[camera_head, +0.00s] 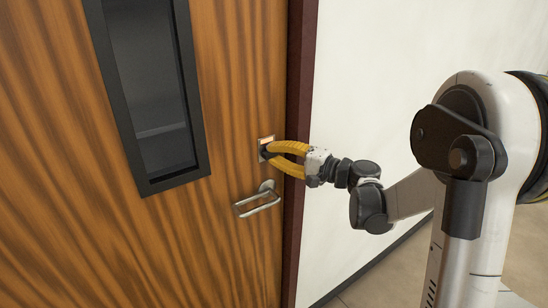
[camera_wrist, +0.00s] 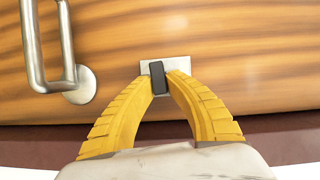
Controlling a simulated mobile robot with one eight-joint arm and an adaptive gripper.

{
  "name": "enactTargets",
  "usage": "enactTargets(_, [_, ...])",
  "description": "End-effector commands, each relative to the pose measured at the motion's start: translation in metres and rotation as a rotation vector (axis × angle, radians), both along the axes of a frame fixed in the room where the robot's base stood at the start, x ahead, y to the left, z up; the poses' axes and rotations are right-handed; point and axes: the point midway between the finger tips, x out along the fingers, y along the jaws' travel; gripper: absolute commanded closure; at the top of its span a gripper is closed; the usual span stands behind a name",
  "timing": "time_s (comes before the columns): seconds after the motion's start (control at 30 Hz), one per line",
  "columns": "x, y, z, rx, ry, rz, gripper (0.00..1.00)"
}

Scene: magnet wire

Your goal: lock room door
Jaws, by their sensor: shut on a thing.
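The room door (camera_head: 235,70) is wood-grained and stands within its dark red frame (camera_head: 300,70), looking closed. Near its right edge is a small metal lock plate (camera_head: 266,140), which also shows in the wrist view (camera_wrist: 181,66). A dark thumb-turn (camera_wrist: 158,77) sticks out from the plate. My gripper (camera_head: 266,153) has its yellow fingers at the plate, and in the wrist view the fingertips (camera_wrist: 162,80) are closed on the two sides of the thumb-turn. The turn is tilted slightly from the plate's sides. Whether the bolt is out is hidden.
A silver lever handle (camera_head: 259,200) is just below the lock and my fingers. A dark-framed window (camera_head: 150,85) is set in the door to the left. A white wall (camera_head: 400,60) is right of the frame, with bare floor (camera_head: 400,270) below.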

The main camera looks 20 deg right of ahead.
Motion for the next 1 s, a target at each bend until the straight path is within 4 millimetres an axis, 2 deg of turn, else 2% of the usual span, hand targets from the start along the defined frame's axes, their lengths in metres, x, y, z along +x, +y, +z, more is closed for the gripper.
enactTargets(0.3, [0.0001, 0.0003, -0.0015, 0.093, 0.031, 0.0, 1.0])
enactTargets(0.8, [0.0001, 0.0003, -0.0008, 0.108, 0.036, 0.0, 1.0])
enactTargets(0.83, [0.0001, 0.0003, -0.0008, 0.108, 0.036, 0.0, 0.76])
enactTargets(0.87, [0.0001, 0.0003, -0.0008, 0.108, 0.036, 0.0, 0.67])
enactTargets(0.9, [0.0001, 0.0003, -0.0009, 0.108, 0.036, 0.0, 0.62])
enactTargets(1.0, [0.0001, 0.0003, -0.0009, 0.108, 0.036, 0.0, 0.62])
